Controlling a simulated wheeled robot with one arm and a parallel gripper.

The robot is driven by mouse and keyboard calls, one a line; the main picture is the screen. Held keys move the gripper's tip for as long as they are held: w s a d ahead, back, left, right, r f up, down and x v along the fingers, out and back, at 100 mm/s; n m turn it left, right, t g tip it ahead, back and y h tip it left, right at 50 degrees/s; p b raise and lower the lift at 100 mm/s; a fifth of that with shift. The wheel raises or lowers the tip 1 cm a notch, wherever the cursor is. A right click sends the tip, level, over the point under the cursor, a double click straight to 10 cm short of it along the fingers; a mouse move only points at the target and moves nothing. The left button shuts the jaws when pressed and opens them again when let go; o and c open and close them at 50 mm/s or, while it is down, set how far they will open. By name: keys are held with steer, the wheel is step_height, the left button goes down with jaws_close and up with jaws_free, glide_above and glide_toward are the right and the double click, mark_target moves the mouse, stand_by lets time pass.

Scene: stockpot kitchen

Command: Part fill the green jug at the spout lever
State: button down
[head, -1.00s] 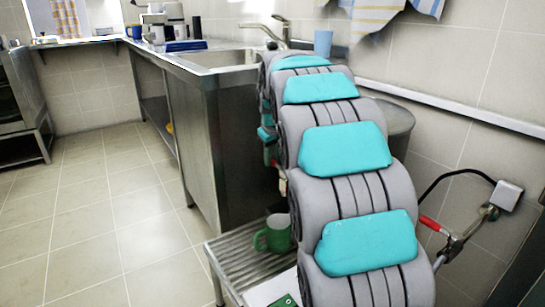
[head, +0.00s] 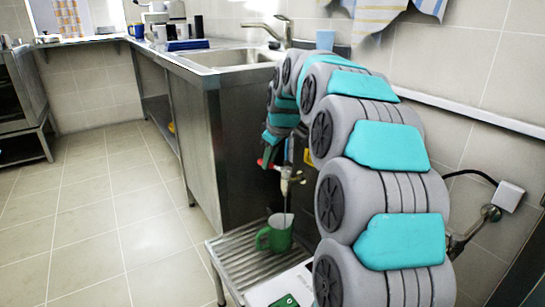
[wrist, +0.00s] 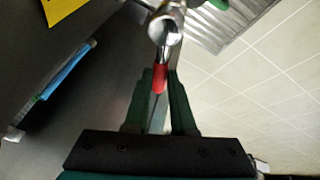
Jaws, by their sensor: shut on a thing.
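The green jug (head: 277,233) stands upright on a slatted metal stand in the head view, below the metal spout (head: 288,182). A thin pale streak, apparently water, runs from the spout down to the jug. The inside of the jug and its level cannot be seen. The spout also shows at the top of the wrist view (wrist: 165,27), with its red lever (wrist: 159,78) pointing down the picture. My gripper (wrist: 161,90) is shut on the red lever, a finger on each side.
A steel sink counter (head: 232,140) stands close behind. The tiled floor (head: 110,220) at the left is clear.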

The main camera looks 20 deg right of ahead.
steer(key=shift+s+a+n+y, duration=0.2)
steer(key=shift+n+y, duration=0.1)
steer(key=shift+n, duration=0.3)
steer(key=c, duration=0.8)
jaws_free()
steer(key=shift+o, duration=0.2)
steer(key=shift+r, duration=0.1)
steer(key=v, duration=0.7)
steer(key=shift+r, duration=0.3)
steer(key=shift+s, duration=0.1)
